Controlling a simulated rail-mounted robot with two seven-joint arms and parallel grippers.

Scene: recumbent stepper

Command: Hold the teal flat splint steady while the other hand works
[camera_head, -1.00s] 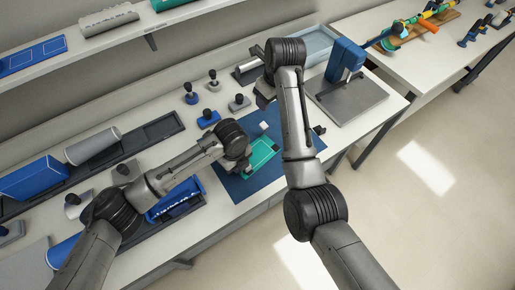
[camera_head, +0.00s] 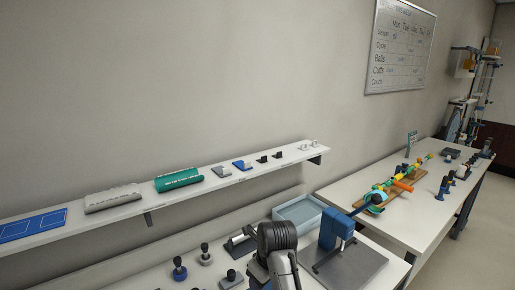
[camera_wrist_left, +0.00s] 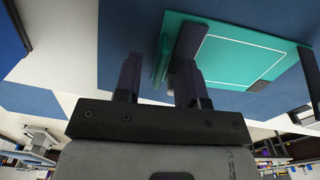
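The teal flat splint (camera_wrist_left: 235,55), with a white outline rectangle, shows in the left wrist view at upper right, over a blue mat (camera_wrist_left: 225,15). My left gripper (camera_wrist_left: 163,65) is beside it; its two dark fingers stand apart. A thin teal edge of the splint lies between the fingers, with a visible gap to the left finger. The right finger overlaps the splint in the picture; contact is unclear. In the head view the splint and my left arm are out of frame. My right arm's dark joint shows at the bottom; its gripper is out of frame.
A wall shelf (camera_head: 215,178) holds a teal roll (camera_head: 178,180), a grey roll (camera_head: 112,198) and small parts. Below are a pale tray (camera_head: 300,212), a blue stand (camera_head: 336,229) on a grey plate and dark-knobbed pieces (camera_head: 179,268). A second table (camera_head: 400,222) stands right.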

